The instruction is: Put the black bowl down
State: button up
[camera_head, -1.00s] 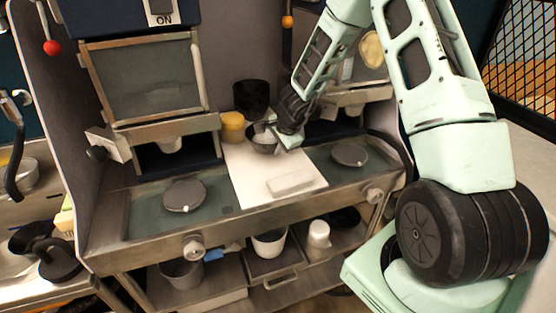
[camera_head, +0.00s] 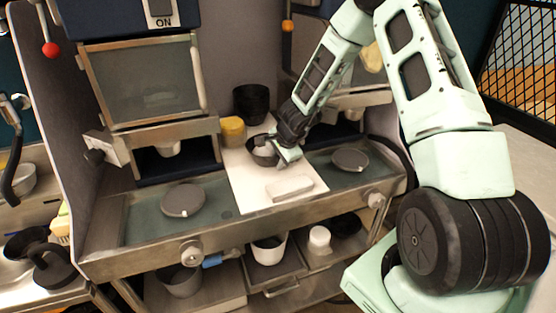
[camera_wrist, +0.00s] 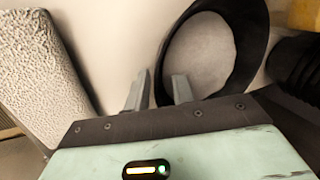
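The black bowl (camera_head: 264,151) is at the back of the white board, upright or nearly so, with a pale grey inside. In the wrist view the bowl (camera_wrist: 243,75) shows from above as a dark ring around a pale round area. My gripper (camera_head: 281,153) is at its right side. In the wrist view my gripper's fingers (camera_wrist: 161,88) stand close together on either side of the bowl's near-left wall, shut on it. The bowl is low over the white board (camera_head: 249,190); I cannot tell whether its base touches.
A yellow container (camera_head: 233,130) and a tall black container (camera_head: 251,103) stand behind the bowl. A pale rectangular block (camera_head: 290,187) lies at the board's front. Round grey discs lie on the counter to the left (camera_head: 183,200) and right (camera_head: 350,159). The board's left front is clear.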

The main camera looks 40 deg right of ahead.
jog(key=p+v, duration=0.4)
jog(key=v, duration=0.8)
jog(key=s+a+r+n+y, duration=0.1)
jog(key=s+a+r+n, duration=0.15)
jog(key=a, duration=0.45)
jog(key=s+a+r+n+g+y, duration=0.1)
jog(key=s+a+r+n, duration=0.1)
jog(key=a+n, duration=0.35)
jog(key=s+a+r+n+y, duration=0.1)
jog(key=s+a+r+n, duration=0.15)
jog(key=a, duration=0.65)
jog(key=s+a+r+n+g, duration=0.3)
jog(key=s+a+n, duration=0.55)
jog(key=s, duration=0.25)
jog(key=s+r+n+h, duration=0.1)
jog(key=s+n+h, duration=0.1)
jog(key=s+n, duration=0.4)
jog(key=s, duration=0.5)
jog(key=shift+s+d+r+n+g, duration=0.15)
jog(key=shift+s+r+n+g, duration=0.05)
jog(key=shift+s+n+g, duration=0.2)
notch_tip(320, 180, down, 13)
jog(key=b, duration=1.3)
jog(key=shift+r, duration=0.15)
